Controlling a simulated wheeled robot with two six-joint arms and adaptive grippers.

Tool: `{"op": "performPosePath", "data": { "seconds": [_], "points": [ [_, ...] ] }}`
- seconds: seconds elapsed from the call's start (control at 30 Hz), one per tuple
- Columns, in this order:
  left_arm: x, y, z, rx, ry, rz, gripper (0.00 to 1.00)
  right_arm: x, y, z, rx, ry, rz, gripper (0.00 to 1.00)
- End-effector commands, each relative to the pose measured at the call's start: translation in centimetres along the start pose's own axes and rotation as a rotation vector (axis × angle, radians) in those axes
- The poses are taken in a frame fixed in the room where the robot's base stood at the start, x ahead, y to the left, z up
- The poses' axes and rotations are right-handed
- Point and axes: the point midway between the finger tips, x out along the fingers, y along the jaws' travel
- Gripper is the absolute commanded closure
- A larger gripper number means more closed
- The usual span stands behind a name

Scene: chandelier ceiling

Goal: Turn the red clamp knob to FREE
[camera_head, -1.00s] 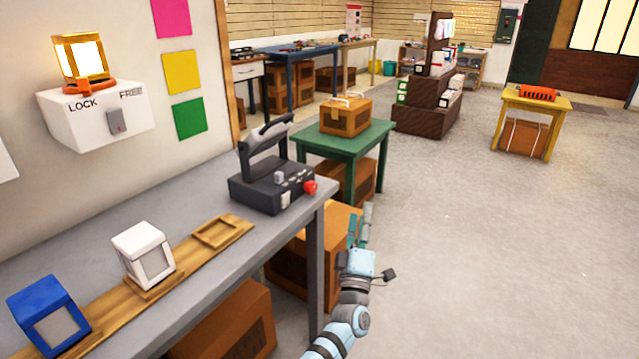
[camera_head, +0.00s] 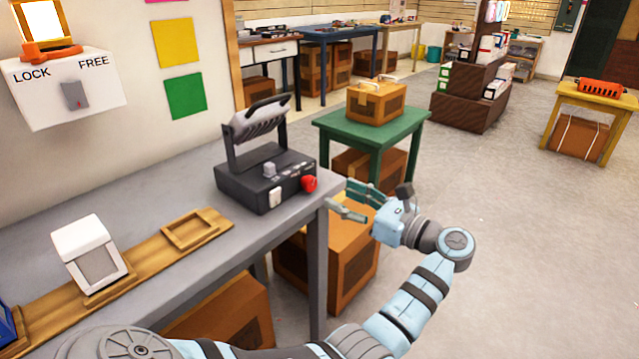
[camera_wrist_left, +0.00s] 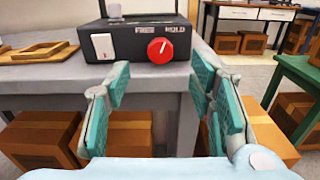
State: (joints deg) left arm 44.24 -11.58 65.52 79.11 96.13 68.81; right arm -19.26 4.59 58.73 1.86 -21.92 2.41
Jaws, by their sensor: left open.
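The red clamp knob (camera_head: 309,183) is on the front of a black device (camera_head: 262,186) with a tall handle, on the grey bench. In the left wrist view the red knob (camera_wrist_left: 160,51) sits under the labels FREE and HOLD, its white mark tilted up and right, towards HOLD. My left gripper (camera_head: 349,199) is open and empty, in front of the bench edge, right of the knob and apart from it. In the left wrist view the knob shows ahead, above the gap between the teal fingers (camera_wrist_left: 160,88). My right gripper is not in view.
A white rocker switch (camera_wrist_left: 103,46) is left of the knob. A wall box (camera_head: 65,90) marked LOCK and FREE has a grey lever. A white block (camera_head: 90,255) and wooden trays stand on the bench (camera_head: 120,190). A green table (camera_head: 372,125) stands beyond. Boxes fill the space below.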

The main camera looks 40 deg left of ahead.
Motion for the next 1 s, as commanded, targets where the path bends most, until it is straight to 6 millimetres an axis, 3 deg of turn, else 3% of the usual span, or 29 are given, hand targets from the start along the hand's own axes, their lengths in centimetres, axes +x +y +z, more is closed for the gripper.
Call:
{"op": "performPosePath", "data": {
  "seconds": [0.1,0.3,0.63,0.93,1.0],
  "points": [
    [3.6,0.1,0.0,-0.001,-0.005,0.005,0.51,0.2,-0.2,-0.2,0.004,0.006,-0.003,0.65],
    [7.7,0.0,0.0,0.002,-0.005,0.001,0.51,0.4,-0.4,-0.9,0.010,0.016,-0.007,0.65],
    [8.6,-0.1,0.0,0.003,-0.003,-0.002,0.51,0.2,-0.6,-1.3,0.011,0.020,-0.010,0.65],
    [8.5,-0.1,0.0,0.003,-0.003,-0.002,0.97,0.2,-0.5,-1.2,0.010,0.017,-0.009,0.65],
    [8.3,-0.1,0.0,0.003,-0.002,-0.003,0.99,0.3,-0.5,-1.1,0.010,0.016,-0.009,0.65]
  ]
}}
